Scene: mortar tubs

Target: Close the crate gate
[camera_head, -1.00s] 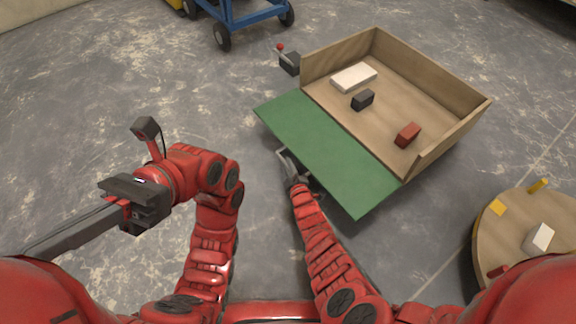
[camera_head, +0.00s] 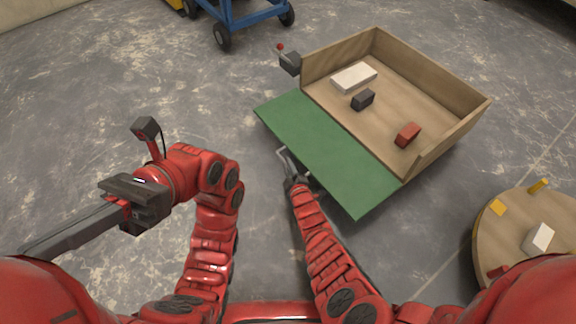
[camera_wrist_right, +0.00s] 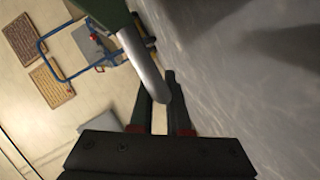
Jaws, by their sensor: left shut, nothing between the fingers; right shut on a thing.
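The wooden crate (camera_head: 440,80) stands at the upper right with its green gate (camera_head: 325,155) folded down and outward on the near-left side. A grey bar handle (camera_head: 283,156) shows at the gate's outer edge. My right gripper (camera_head: 291,178) is at that edge, shut on the handle. In the right wrist view, the rounded grey handle (camera_wrist_right: 143,62) runs from a green part to between the fingers of the right gripper (camera_wrist_right: 160,103). My left gripper (camera_head: 45,243) is shut and empty at the left, well away from the crate.
The crate holds a white block (camera_head: 354,77), a black block (camera_head: 363,100) and a red block (camera_head: 408,134). A dark block with a red-knobbed lever (camera_head: 290,63) is by the crate's left corner. A round table (camera_head: 500,235) stands at right, a blue cart (camera_head: 240,18) behind. Left floor is clear.

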